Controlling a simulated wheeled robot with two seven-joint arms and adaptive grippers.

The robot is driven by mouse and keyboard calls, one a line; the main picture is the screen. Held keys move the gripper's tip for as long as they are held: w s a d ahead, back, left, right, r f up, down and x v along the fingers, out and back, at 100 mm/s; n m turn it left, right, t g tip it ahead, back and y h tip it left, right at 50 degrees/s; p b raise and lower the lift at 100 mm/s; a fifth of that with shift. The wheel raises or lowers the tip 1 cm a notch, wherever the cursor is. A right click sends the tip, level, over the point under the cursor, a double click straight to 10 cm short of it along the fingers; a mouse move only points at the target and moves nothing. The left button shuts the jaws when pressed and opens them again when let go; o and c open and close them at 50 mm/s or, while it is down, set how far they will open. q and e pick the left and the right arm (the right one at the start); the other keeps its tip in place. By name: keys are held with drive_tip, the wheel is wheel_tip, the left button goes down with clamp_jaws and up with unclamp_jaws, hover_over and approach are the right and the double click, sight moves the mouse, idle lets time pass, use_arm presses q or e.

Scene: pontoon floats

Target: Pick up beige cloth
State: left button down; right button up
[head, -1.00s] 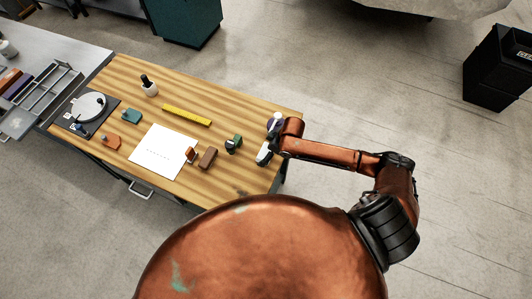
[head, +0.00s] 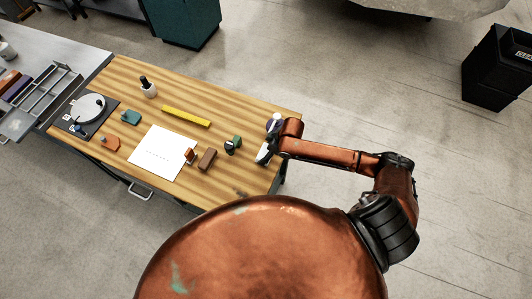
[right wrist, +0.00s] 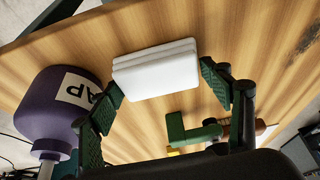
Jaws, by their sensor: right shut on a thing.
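A pale, nearly white folded cloth (right wrist: 156,72) shows in the right wrist view, with stacked layers at its edge. No clearly beige cloth shows. My right gripper (right wrist: 162,84) has a dark green finger pad at each side of the cloth and is shut on it. In the head view my right gripper (head: 264,151) is at the right end of the wooden table (head: 225,185), and its arm partly hides this spot. I cannot tell whether the cloth is clear of the tabletop. My left gripper is not in view.
A purple bottle (right wrist: 48,105) stands close beside the gripper. A green object (right wrist: 190,130) is on the other side. A brown block (head: 207,159), white paper (head: 157,152), a yellow bar (head: 186,116) and a small white bottle (head: 149,89) are further left.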

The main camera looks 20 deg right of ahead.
sight(263, 152)
drive_tip(key=shift+r, duration=0.15)
drive_tip(key=shift+r, duration=0.25)
wheel_tip(263, 152, up, 2)
drive_tip(key=shift+r+b, duration=0.1)
drive_tip(key=shift+b, duration=0.25)
drive_tip(key=s+d+r, duration=0.2)
drive_tip(key=s+r, duration=0.8)
drive_tip(key=s, duration=0.4)
drive_tip(key=shift+p, duration=0.4)
